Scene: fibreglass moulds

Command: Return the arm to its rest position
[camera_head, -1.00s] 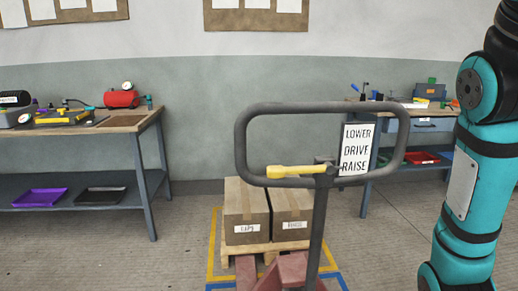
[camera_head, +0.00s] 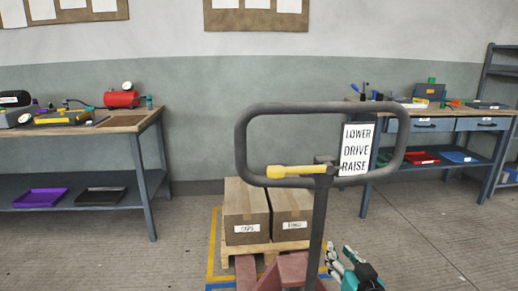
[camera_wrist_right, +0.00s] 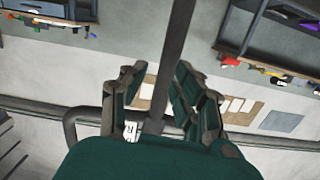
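My right gripper (camera_head: 341,250) shows low in the head view, just right of the pallet truck's shaft (camera_head: 318,225). Its fingers are apart and I see nothing held between them. In the right wrist view the gripper (camera_wrist_right: 158,85) also has its fingers spread. The dark shaft (camera_wrist_right: 178,35) appears between them there, beyond the fingertips; I see no contact. The looped handle (camera_head: 240,150) with its yellow lever (camera_head: 295,171) stands upright in front of me. Most of my right arm is out of the head view. My left gripper is out of view.
Two cardboard boxes (camera_head: 246,208) stand on a pallet (camera_head: 238,249) at the red truck forks (camera_head: 292,268). A workbench (camera_head: 130,122) stands on the left, another (camera_head: 460,112) on the right, with a shelf rack (camera_head: 487,75) beyond. The floor (camera_head: 430,225) at right is clear.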

